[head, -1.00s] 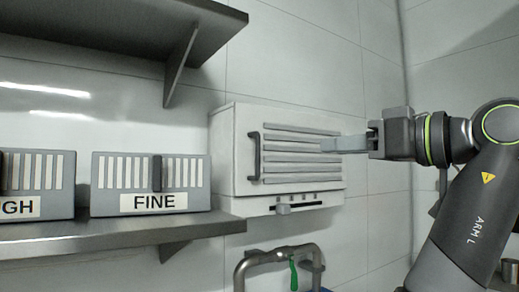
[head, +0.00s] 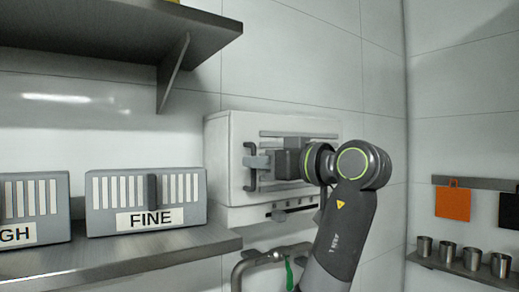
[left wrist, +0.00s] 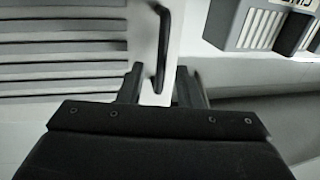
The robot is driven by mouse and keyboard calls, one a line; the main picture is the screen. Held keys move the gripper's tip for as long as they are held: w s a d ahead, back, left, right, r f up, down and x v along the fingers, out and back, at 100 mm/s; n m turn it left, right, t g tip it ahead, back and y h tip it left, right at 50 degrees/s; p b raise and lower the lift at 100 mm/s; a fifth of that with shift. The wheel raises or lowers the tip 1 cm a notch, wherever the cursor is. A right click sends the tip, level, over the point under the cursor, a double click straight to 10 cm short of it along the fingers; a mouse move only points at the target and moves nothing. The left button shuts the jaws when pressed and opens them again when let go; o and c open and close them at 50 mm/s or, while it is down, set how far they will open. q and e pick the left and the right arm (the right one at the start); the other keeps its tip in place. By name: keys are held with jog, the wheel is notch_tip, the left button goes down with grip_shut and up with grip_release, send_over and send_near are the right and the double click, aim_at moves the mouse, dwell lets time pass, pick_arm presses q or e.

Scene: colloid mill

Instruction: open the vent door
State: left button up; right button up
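The vent door (head: 298,134) is the slatted white front of a box on the wall and looks closed. Its dark upright handle (head: 249,183) is on the door's left side. In the left wrist view, the slats (left wrist: 60,47) are on the left and the handle (left wrist: 163,35) is at top centre. My left gripper (head: 258,162) is at the handle, partly covering the door. In the left wrist view its two fingers (left wrist: 160,88) are apart, with the handle's end between them and a gap on each side. My right gripper is not in view.
A grey box marked FINE (head: 118,219) stands on a metal shelf (head: 130,256) left of the vent. Another shelf (head: 110,25) hangs above. A bent pipe (head: 241,268) with a green lever is below. Metal cups (head: 447,251) stand on a ledge at right.

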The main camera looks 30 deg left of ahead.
pick_arm(q)
jog(key=shift+a, duration=0.55)
grip_shut()
jog(key=shift+d, duration=0.1)
